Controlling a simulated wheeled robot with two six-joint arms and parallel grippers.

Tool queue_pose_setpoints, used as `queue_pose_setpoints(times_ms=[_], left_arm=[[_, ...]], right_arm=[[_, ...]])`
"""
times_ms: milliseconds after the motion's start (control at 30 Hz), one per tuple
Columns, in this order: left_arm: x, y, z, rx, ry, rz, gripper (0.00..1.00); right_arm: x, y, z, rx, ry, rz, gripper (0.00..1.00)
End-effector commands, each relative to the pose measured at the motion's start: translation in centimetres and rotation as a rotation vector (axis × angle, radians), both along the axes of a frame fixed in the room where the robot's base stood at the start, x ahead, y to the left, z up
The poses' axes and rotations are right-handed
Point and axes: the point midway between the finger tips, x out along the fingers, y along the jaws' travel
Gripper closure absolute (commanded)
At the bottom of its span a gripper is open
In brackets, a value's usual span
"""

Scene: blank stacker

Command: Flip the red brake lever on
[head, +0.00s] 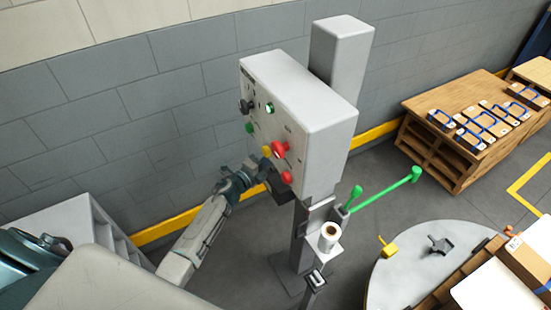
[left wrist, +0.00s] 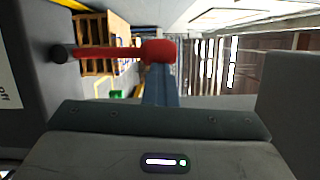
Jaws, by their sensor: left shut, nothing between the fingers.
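The grey control box (head: 305,110) stands on a post in the head view. The red brake lever (left wrist: 125,51) sticks out from the panel in the left wrist view, with a black pivot (left wrist: 60,53) and a thicker red end. Its red end also shows low on the panel in the head view (head: 286,177). My left gripper (head: 273,183) is at the lower panel beside the lever. Its fingers (left wrist: 158,86) are shut and empty, close to the lever's red end; I cannot tell whether they touch. An "off" label (left wrist: 10,97) is on the panel.
A red button (head: 280,149), a yellow button (head: 266,151), a green button (head: 249,128) and a black knob (head: 245,106) share the panel. A round table (head: 390,282) stands right.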

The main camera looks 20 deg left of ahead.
Motion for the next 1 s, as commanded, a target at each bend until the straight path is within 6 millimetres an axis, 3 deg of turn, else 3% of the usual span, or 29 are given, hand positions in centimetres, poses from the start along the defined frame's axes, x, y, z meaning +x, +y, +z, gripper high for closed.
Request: queue_pose_setpoints(times_ms=[500,1000], left_arm=[[2.8,3.2,0.6,-0.105,0.074,-0.002,1.0],[3.4,4.0,0.5,-0.103,0.071,-0.002,1.0]], right_arm=[[-0.1,1.9,1.0,0.021,0.001,-0.007,1.0],[0.0,0.8,1.1,0.009,0.001,-0.003,1.0]])
